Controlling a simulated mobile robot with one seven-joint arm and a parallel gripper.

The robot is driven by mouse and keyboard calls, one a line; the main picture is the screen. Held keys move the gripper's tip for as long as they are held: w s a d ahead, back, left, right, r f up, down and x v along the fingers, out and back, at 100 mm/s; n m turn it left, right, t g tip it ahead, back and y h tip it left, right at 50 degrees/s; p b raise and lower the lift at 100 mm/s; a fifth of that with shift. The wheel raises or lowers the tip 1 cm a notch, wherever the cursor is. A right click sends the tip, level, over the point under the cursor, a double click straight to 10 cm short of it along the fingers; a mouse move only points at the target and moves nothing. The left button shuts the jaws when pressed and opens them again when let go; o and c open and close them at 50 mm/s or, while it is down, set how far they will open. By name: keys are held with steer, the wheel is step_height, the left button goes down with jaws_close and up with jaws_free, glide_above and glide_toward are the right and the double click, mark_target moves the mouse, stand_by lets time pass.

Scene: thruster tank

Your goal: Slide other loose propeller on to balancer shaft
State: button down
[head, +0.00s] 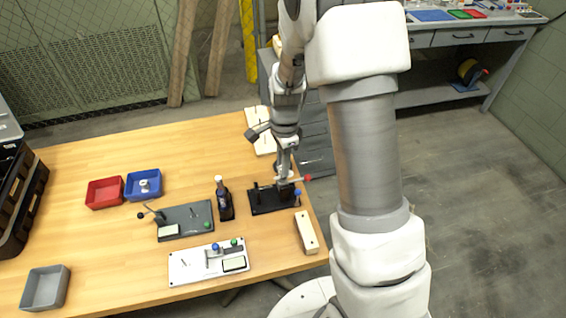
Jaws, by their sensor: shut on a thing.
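My gripper (285,181) is low over the black stand (262,203) near the table's right edge, which looks like the balancer. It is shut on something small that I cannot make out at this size. A red-tipped piece (306,178) shows just right of the fingers. A blue knob (297,192) shows at the stand's right end. The shaft is partly hidden by my gripper, and I cannot tell whether the held thing touches it. No propeller can be clearly picked out.
A dark bottle (226,203) stands just left of the stand, with a grey clamp plate (190,219) beyond it. A cream block (306,232) and a white plate (195,268) lie in front. Red (104,192) and blue (132,190) bins are left. The table's left middle is clear.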

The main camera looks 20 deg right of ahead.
steer(key=shift+f, duration=0.15)
steer(key=shift+f+b, duration=0.45)
steer(key=shift+f, duration=0.05)
steer(key=c, duration=0.7)
jaws_free()
steer(key=shift+o, duration=0.2)
